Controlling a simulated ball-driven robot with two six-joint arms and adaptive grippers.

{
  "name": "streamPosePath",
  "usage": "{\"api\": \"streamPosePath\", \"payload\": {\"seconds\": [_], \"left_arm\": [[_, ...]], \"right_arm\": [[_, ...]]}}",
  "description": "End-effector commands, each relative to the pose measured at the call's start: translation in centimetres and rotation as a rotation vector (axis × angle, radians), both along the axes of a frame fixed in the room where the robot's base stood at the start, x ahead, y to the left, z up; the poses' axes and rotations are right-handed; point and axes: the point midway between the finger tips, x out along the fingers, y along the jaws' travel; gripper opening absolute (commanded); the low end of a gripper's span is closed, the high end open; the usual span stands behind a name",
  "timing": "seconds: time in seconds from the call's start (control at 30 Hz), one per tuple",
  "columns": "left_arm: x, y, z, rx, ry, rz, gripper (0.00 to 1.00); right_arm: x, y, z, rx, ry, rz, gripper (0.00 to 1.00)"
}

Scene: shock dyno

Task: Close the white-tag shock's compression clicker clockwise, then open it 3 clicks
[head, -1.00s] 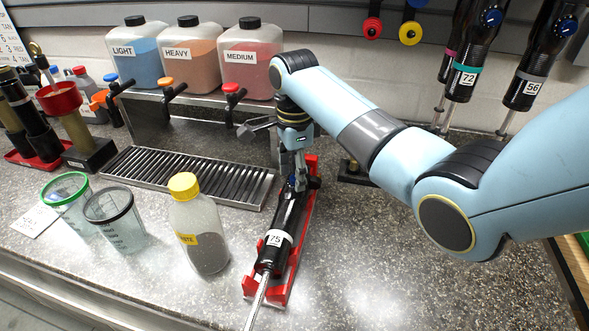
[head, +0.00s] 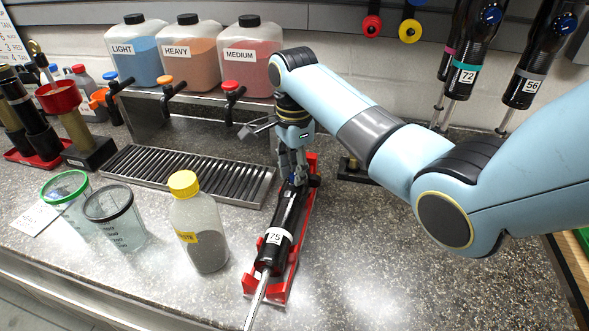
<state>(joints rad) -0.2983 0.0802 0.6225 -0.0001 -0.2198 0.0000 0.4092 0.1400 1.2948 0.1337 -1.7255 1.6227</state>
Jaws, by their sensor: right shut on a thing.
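My left gripper is not in view.
A waste bottle with a yellow cap (head: 199,228) stands left of the cradle, beside two clear cups (head: 115,218). A drip tray (head: 188,175) lies behind, under several fluid jugs (head: 252,57). Counter right of the cradle is clear.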

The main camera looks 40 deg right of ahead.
Motion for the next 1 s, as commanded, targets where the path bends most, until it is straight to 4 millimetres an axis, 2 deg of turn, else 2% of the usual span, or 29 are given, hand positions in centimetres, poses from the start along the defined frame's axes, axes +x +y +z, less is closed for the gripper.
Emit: {"api": "streamPosePath", "payload": {"seconds": [1.0], "left_arm": [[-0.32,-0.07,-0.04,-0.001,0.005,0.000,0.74]], "right_arm": [[0.17,-0.03,0.08,0.016,0.018,0.953,0.00]]}}
